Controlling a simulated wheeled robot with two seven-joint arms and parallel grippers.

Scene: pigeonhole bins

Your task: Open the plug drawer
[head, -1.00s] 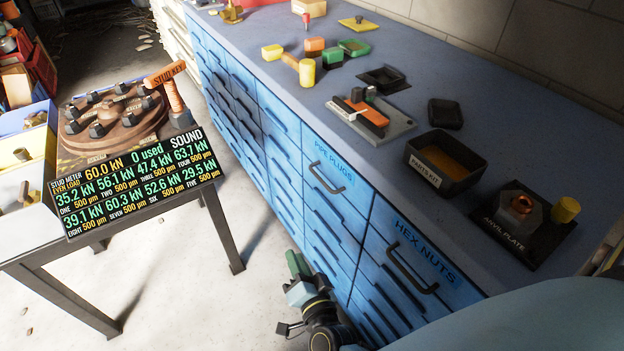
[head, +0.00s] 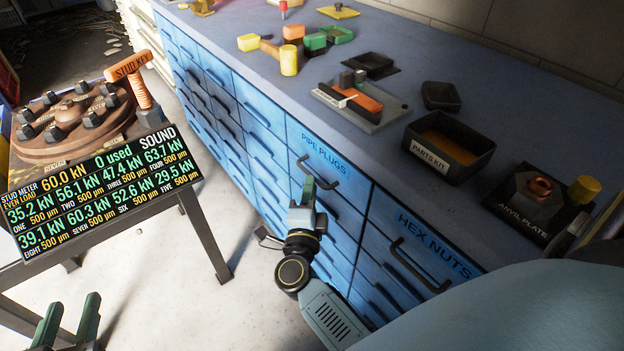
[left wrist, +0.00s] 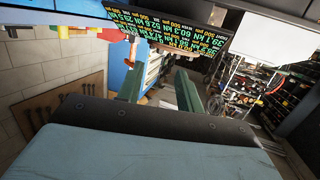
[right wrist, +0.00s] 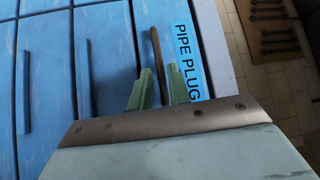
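The plug drawer is the blue drawer front labelled PIPE PLUGS (head: 330,150), in the top row of the cabinet and shut. Its dark bar handle (head: 318,172) runs across the front. My right gripper (head: 307,188) is just in front of that handle. In the right wrist view, the handle (right wrist: 156,55) shows between the two green fingers of the right gripper (right wrist: 160,88), which are apart; whether they touch it I cannot tell. My left gripper (head: 68,322) is at the bottom left, open and empty; it also shows in the left wrist view (left wrist: 158,90).
The HEX NUTS drawer (head: 425,250) is shut, to the right. The worktop holds a parts kit tray (head: 447,160) and an anvil plate (head: 535,205). A table with a stud meter panel (head: 100,195) stands at the left. Floor between is clear.

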